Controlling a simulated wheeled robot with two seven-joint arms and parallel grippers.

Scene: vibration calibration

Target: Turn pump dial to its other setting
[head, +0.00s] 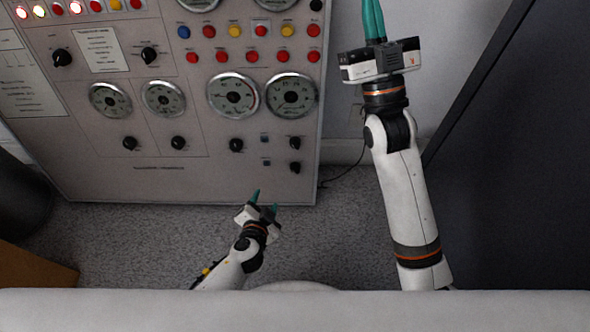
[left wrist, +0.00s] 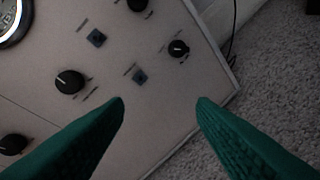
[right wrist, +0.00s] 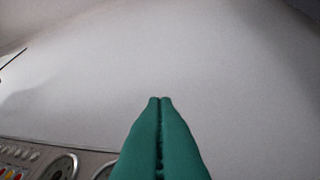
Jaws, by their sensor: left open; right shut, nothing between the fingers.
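The grey control panel (head: 150,190) carries several black dials; their labels are too small to read, so I cannot tell which is the pump dial. The lower row has dials at left (head: 130,143), left of centre (head: 178,142), centre (head: 236,145) and two stacked at right, upper (head: 295,142) and lower (head: 295,167). The left wrist view shows the centre dial (left wrist: 70,82) and lower right dial (left wrist: 178,48). My left gripper (head: 264,202) is open and empty at the panel's lower edge, apart from the dials. My right gripper (head: 373,20) is shut and empty, right of the panel.
Two small square switches, upper (head: 264,137) and lower (head: 266,161), sit between the dials. Round gauges (head: 233,97), coloured buttons and lamps fill the panel above. A dark cabinet (head: 520,160) stands at right. A black cable (head: 345,172) lies beside the panel. Carpet in front is clear.

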